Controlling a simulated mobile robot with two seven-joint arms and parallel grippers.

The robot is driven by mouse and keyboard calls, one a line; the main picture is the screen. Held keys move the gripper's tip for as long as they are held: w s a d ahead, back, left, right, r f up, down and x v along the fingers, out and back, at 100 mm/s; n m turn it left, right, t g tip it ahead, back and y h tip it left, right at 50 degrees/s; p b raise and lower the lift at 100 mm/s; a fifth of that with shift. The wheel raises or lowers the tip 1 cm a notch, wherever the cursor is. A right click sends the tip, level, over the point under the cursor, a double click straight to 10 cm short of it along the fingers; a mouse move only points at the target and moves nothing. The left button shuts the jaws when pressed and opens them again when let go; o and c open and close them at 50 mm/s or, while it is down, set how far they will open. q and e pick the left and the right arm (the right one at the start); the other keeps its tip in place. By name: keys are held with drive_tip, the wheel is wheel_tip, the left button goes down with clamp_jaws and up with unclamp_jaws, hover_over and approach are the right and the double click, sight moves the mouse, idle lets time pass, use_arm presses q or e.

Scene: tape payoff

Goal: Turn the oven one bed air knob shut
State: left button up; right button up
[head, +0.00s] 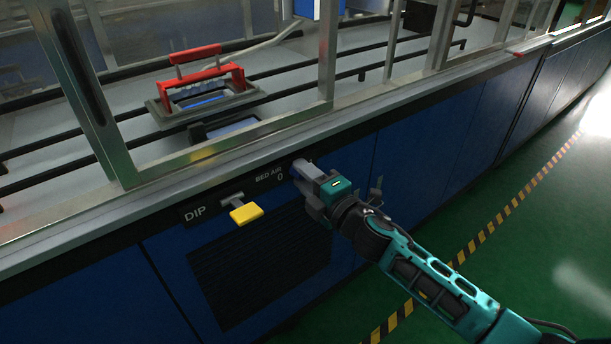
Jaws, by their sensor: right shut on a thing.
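The bed air label (268,174), with a "0" beneath it, is on the dark strip along the top of the blue cabinet front. My right gripper (303,176) comes from the lower right and is at the panel just right of this label. It is shut on the bed air knob, which its fingers and body mostly hide, so I cannot read how far the knob is turned. My left gripper is not in view.
A yellow-ended DIP handle (246,213) sticks out left of the label, above a dark vent grille (262,262). Metal frame posts (327,50) rise above the bench edge. A red-handled fixture (203,80) stands behind them. Green floor is clear at right.

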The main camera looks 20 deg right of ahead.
drive_tip(key=shift+r, duration=0.15)
drive_tip(key=o, duration=1)
drive_tip(key=shift+w+a, duration=0.1)
drive_tip(key=shift+v, duration=6.5)
